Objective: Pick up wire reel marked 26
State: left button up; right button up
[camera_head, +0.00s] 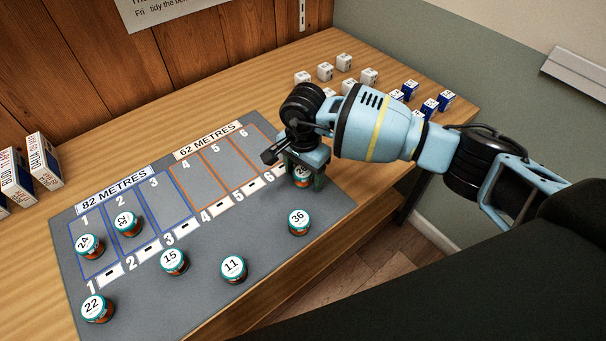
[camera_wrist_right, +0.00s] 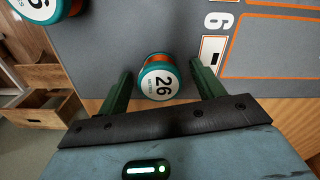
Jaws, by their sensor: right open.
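The wire reel marked 26 (camera_wrist_right: 160,78) has a teal rim, a white label and orange wire, and stands on the grey mat (camera_wrist_right: 120,30). My right gripper (camera_wrist_right: 163,88) is open, with its two green fingers on either side of the reel and gaps showing on both sides. In the head view the right gripper (camera_head: 304,178) is over the mat's right end, and the reel (camera_head: 302,173) shows only partly between the fingers. My left gripper is not in view.
Reel 36 (camera_head: 299,222) stands close by on the mat. Reels 11 (camera_head: 233,268), 15 (camera_head: 174,262), 22 (camera_head: 97,308), 24 (camera_head: 89,246) and 32 (camera_head: 127,223) stand further left. White boxes (camera_head: 325,72) and blue boxes (camera_head: 445,101) stand behind my right arm.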

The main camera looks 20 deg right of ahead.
aim_at(304, 171)
jog(key=shift+c, duration=0.2)
jog(key=c, duration=1)
jog(key=shift+r, duration=0.2)
jog(key=shift+r, duration=0.55)
notch_tip(304, 171, up, 2)
jog(key=shift+r, duration=0.15)
jog(key=s, duration=0.5)
jog(key=s+d+r, duration=0.1)
jog(key=s, duration=1)
jog(key=shift+d+r, duration=0.15)
jog(key=shift+d, duration=0.05)
